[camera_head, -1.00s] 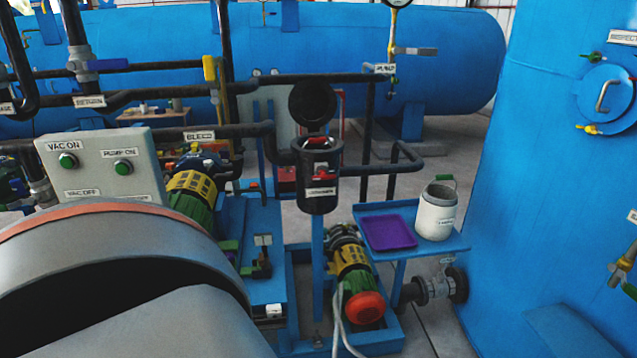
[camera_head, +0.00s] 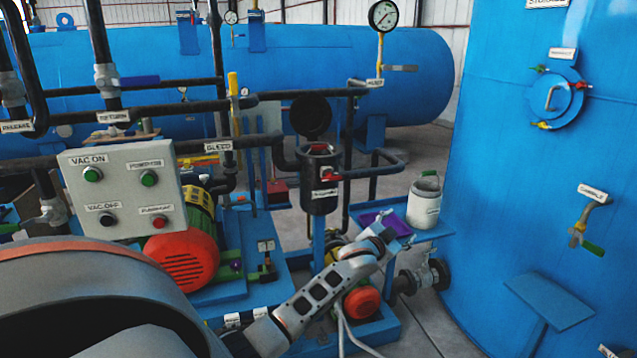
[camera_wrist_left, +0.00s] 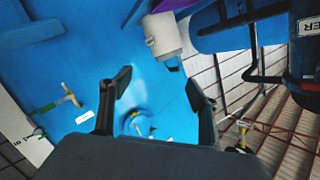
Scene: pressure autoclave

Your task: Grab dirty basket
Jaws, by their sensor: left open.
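No thing labelled as a dirty basket can be made out. A black strainer pot (camera_head: 320,195) stands on a blue post with its round lid (camera_head: 311,116) swung up. Something red shows at its mouth; its inside is mostly hidden. My left gripper (camera_head: 398,242) is right of and below the pot, over the small blue shelf area. In the left wrist view the two dark fingers (camera_wrist_left: 160,88) are spread, with nothing between them. My right gripper is not in view.
A white bucket (camera_head: 423,205) and a partly hidden purple tray (camera_head: 367,219) sit on the small blue shelf (camera_head: 436,235). A large blue tank (camera_head: 500,190) stands at right. Black pipes (camera_head: 265,140) run behind the pot. A control box (camera_head: 120,188) stands at left.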

